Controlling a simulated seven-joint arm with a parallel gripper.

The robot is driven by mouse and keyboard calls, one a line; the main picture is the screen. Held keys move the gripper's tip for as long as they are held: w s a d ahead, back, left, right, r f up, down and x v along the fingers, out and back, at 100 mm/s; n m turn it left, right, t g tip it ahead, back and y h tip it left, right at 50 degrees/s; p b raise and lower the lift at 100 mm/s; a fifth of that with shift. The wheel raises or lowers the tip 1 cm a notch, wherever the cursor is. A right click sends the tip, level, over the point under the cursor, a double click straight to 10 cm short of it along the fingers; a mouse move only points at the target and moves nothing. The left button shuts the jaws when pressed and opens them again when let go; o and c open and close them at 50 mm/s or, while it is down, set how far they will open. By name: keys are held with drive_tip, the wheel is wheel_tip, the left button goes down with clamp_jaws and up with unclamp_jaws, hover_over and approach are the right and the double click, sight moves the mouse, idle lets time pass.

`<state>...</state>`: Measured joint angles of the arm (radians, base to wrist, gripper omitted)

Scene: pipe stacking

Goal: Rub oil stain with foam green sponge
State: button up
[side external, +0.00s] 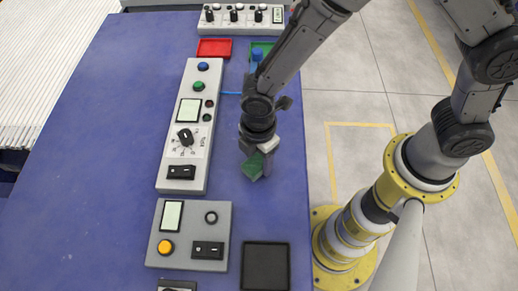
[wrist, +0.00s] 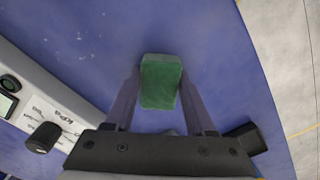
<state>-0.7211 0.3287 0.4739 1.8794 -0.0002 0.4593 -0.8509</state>
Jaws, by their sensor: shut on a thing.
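My gripper (side external: 261,160) is over the right part of the blue table and points down. It is shut on a green sponge (side external: 252,168), which hangs tilted between the fingers in the side view. In the wrist view the green sponge (wrist: 160,82) sits between the two finger tips of my gripper (wrist: 160,95). Whether the sponge touches the table cannot be told. No clear oil stain shows in the side view. Small pale specks (wrist: 85,35) mark the blue surface in the wrist view, to the upper left of the sponge.
A long white control panel (side external: 190,130) stands left of my gripper, with a grey button box (side external: 188,235) nearer. A black square tray (side external: 265,265) lies at the front right. The left table (side external: 100,130) is clear.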

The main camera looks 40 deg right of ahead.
sight(258, 189)
drive_tip(key=shift+s+a, duration=1.95)
drive_tip(key=shift+s, duration=0.05)
wheel_tip(258, 189, up, 8)
drive_tip(key=shift+w+d, duration=0.1)
drive_tip(key=shift+w, duration=0.05)
drive_tip(key=w+d+r+m, duration=0.4)
drive_tip(key=w+d+m, duration=0.6)
drive_tip(key=d, duration=0.4)
drive_tip(key=w+d+r+m, duration=0.4)
drive_tip(key=w+d+m, duration=0.7)
drive_tip(key=d, duration=0.3)
drive_tip(key=shift+w+r, duration=0.25)
drive_tip(key=shift+r, duration=0.05)
